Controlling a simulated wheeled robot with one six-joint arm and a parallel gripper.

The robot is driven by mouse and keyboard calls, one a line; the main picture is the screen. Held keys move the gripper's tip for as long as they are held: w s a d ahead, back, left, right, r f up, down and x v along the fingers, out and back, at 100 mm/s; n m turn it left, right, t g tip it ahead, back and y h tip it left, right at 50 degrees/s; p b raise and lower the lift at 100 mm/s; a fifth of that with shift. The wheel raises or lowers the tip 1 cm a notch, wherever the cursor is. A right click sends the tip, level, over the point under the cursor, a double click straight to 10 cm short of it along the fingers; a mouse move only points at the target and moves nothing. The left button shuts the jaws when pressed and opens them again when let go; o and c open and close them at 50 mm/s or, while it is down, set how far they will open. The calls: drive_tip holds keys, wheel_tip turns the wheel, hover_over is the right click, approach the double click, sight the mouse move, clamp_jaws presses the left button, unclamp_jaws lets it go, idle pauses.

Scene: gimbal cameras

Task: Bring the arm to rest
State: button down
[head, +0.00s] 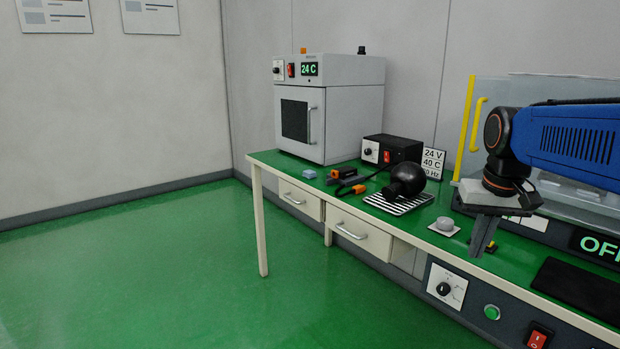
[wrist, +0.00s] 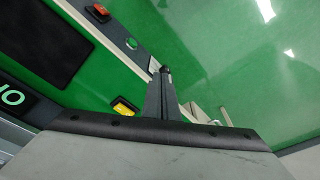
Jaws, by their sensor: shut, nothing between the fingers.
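My gripper (head: 482,246) hangs from the blue arm at the right of the head view. It points down over the front part of the green bench (head: 265,158). Its fingers are together with nothing between them. In the wrist view the shut fingers (wrist: 164,75) reach out past the bench's front edge in the picture, with green floor beyond. A small yellow and black part (wrist: 123,107) shows beside the fingers; I cannot tell their height above the bench.
A black ball-shaped device (head: 407,180) stands on a striped plate, near a grey puck (head: 445,223) on a white pad. A grey oven (head: 330,110) and black power box (head: 393,150) stand farther back. A clear panel with a yellow handle (head: 472,125) is behind my arm. A black mat (head: 578,290) lies right.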

drive_tip(key=s+a+f+n+t, duration=0.1)
drive_tip(key=s+a+f, duration=0.2)
drive_tip(key=s+f, duration=0.3)
drive_tip(key=s+a+f+n+t, duration=0.1)
drive_tip(key=s+a+f, duration=0.2)
drive_tip(key=s+f, duration=0.3)
drive_tip(key=s, duration=0.4)
drive_tip(key=shift+s+a+f+t, duration=0.2)
drive_tip(key=shift+s+f+t, duration=0.15)
drive_tip(key=shift+s+t, duration=0.05)
drive_tip(key=w+d+r+m+g, duration=0.2)
drive_tip(key=w+d+r+m, duration=0.7)
drive_tip(key=w+m, duration=0.5)
drive_tip(key=w+d+r+m+g, duration=0.2)
drive_tip(key=w+d+r+m, duration=0.8)
drive_tip(key=w+r+m, duration=0.4)
drive_tip(key=shift+r+g, duration=0.15)
drive_tip(key=shift+g, duration=0.25)
wheel_tip(320, 180, down, 14)
drive_tip(key=shift+f, duration=0.1)
